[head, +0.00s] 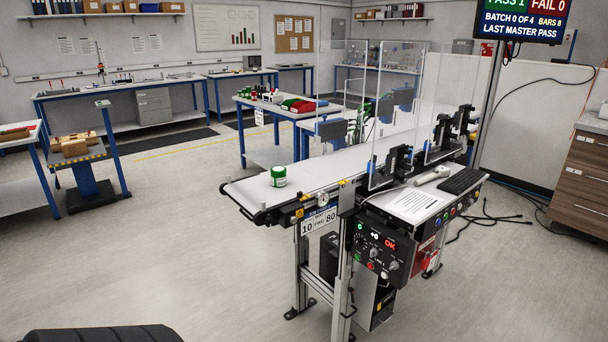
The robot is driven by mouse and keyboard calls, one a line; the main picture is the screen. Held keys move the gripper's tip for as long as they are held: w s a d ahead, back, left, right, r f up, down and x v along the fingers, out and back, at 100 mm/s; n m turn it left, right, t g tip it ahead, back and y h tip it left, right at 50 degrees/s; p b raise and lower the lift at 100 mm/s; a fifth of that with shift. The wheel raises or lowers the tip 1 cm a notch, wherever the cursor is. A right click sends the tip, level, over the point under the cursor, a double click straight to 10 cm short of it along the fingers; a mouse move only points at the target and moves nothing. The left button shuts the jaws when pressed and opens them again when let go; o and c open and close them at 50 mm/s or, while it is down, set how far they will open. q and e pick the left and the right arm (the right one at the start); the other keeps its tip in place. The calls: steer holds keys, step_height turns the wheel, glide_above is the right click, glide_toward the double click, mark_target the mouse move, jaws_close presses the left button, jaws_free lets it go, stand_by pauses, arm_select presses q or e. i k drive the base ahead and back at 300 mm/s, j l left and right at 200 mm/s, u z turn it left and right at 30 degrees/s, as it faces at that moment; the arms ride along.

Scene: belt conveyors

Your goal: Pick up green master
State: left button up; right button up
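A small green jar with a white band (278,176), which looks like the green master, stands upright on the near left end of the white conveyor belt (335,160). Nothing touches it, and the belt around it is bare. Neither of my grippers is in view.
Clear guard panels (400,95) and black sensor brackets (395,163) stand along the belt's right side. A control box (375,250) hangs below the belt. A blue-framed table with green and red bins (300,105) stands behind. The floor to the left is open.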

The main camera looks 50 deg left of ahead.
mark_target(279, 174)
steer(key=u, duration=1.65)
